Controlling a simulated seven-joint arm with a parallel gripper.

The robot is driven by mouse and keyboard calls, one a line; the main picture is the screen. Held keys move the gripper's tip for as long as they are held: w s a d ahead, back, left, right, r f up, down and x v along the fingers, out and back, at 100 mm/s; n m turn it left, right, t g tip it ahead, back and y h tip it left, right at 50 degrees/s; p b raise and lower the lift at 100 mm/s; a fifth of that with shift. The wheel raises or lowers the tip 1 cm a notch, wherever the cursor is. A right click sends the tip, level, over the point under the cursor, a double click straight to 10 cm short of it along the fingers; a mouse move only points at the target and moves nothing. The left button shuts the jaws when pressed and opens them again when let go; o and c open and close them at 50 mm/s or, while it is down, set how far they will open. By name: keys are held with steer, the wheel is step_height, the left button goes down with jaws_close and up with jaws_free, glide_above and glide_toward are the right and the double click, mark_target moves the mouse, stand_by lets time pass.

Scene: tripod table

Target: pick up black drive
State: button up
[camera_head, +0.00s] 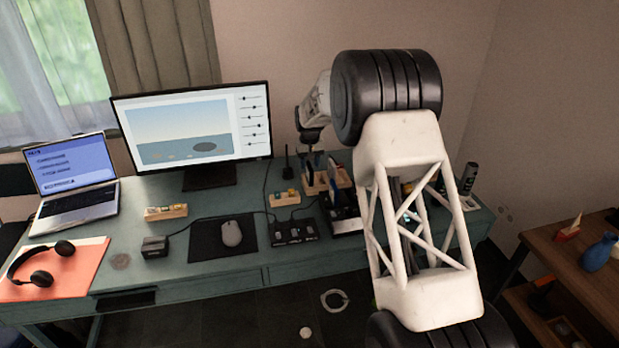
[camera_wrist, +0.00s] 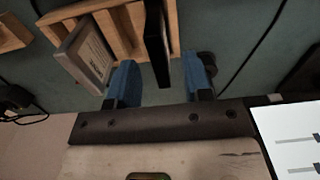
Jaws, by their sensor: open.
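The black drive (camera_wrist: 157,42) stands on edge in a slotted wooden rack (camera_wrist: 130,22) in the wrist view, seen as a thin dark slab. A grey drive (camera_wrist: 88,56) leans in the rack to its left. My gripper (camera_wrist: 160,76) is open, with one blue finger on each side of the black drive's near end. A gap shows on both sides, and I cannot tell how deep the fingers reach. In the head view the wooden rack (camera_head: 316,186) is at the back of the desk under my wrist; the black drive is not clear there.
The monitor (camera_head: 198,124) stands left of the rack. A small wooden block holder (camera_head: 285,198) and a black power strip (camera_head: 294,232) are near the rack. A mouse (camera_head: 231,233) lies on a dark pad. A dark cylinder (camera_head: 469,178) stands at the right.

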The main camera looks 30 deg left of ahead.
steer(key=shift+f, duration=0.95)
jaws_close()
